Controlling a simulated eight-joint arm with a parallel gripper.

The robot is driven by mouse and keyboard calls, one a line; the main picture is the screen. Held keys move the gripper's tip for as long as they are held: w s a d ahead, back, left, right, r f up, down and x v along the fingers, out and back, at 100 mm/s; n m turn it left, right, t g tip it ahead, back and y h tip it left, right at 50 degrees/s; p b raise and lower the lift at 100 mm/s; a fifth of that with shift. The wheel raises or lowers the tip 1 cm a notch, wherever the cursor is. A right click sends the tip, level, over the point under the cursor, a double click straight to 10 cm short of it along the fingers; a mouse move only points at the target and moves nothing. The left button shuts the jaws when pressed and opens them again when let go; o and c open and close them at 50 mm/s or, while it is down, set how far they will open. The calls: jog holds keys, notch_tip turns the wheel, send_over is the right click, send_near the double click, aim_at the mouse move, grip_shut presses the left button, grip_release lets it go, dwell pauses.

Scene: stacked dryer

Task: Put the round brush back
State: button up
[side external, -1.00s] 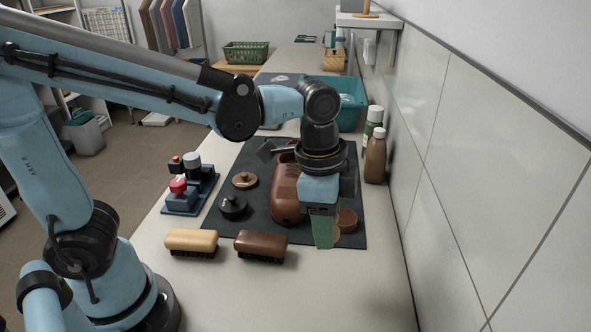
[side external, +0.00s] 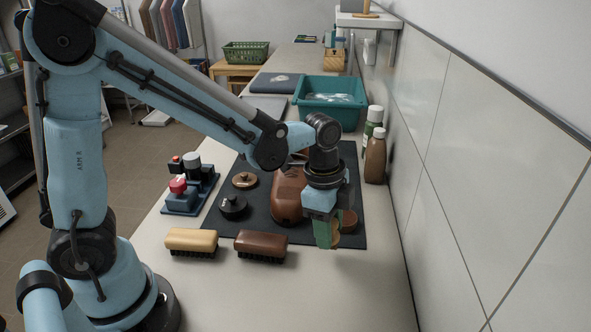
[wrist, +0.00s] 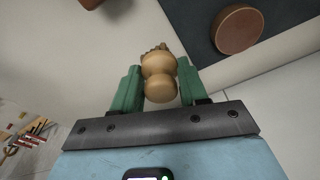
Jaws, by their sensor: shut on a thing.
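My gripper (wrist: 150,88) has its green fingers shut on a light wooden round brush with a knobbed handle (wrist: 160,82). In the wrist view the knob lies between the fingertips and a bit of brown shows beyond it. In the side view my gripper (side external: 327,237) is at the front right edge of the dark mat (side external: 300,240), and the held brush is mostly hidden by the fingers. A tan round knobbed piece (side external: 245,180) and a black one (side external: 233,206) sit on the mat, left of a brown shoe (side external: 287,196).
A brown round disc (side external: 349,220) is close right of my gripper, also in the wrist view (wrist: 239,28). A blue rack (side external: 190,192), a tan brush (side external: 191,241) and a brown brush (side external: 261,245) are left. Bottles (side external: 375,158) stand by the tiled wall.

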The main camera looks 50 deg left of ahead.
jog(key=shift+w+a+f, duration=0.1)
jog(key=shift+a+f, duration=0.05)
jog(key=shift+f, duration=1.95)
jog(key=shift+f, duration=0.1)
jog(key=o, duration=1)
